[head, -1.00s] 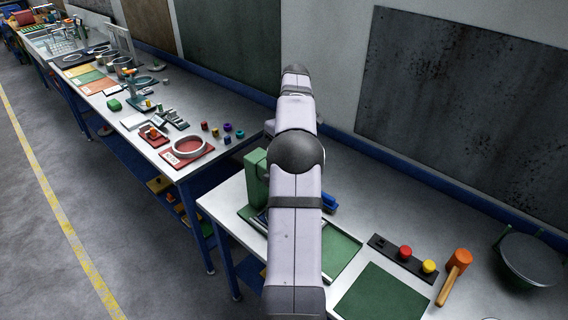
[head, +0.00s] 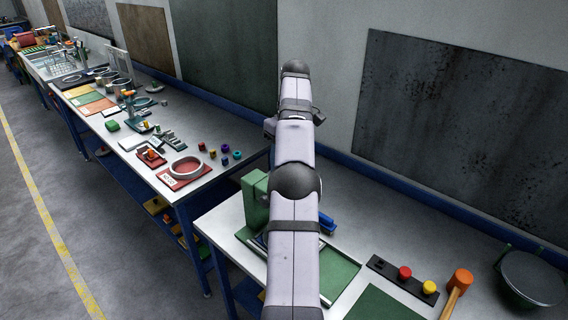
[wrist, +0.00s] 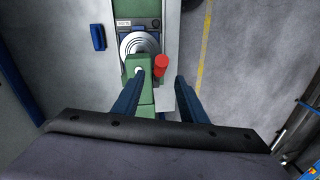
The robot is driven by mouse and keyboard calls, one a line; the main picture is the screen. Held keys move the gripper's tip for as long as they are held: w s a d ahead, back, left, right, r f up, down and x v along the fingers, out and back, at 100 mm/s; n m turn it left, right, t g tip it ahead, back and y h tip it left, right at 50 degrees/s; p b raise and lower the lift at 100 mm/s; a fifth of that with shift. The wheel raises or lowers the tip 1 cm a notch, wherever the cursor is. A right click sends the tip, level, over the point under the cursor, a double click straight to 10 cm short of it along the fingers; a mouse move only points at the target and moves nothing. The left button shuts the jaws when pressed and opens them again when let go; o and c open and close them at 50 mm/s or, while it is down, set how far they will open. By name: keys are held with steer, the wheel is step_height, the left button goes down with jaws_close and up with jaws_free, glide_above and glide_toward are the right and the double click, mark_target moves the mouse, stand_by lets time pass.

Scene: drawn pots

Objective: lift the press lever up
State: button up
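The green press (wrist: 144,95) stands below my gripper in the wrist view, with a pale round ringed part at its far end. Its lever's red grip (wrist: 160,65) lies beside the green body. My gripper (wrist: 159,78) is open, its two dark blue fingers spread. The red grip shows between and just past the fingertips; whether they touch it I cannot tell. In the head view the press (head: 254,203) is partly hidden behind my arm, and the red grip does not show.
A blue-handled item (head: 326,223) lies right of the press. A dark strip with red and yellow knobs (head: 390,268), an orange mallet (head: 461,280) and a dark round pan (head: 533,278) are further right. A second bench (head: 140,160) with many items stands at left.

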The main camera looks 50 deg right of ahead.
steer(key=shift+r, duration=0.35)
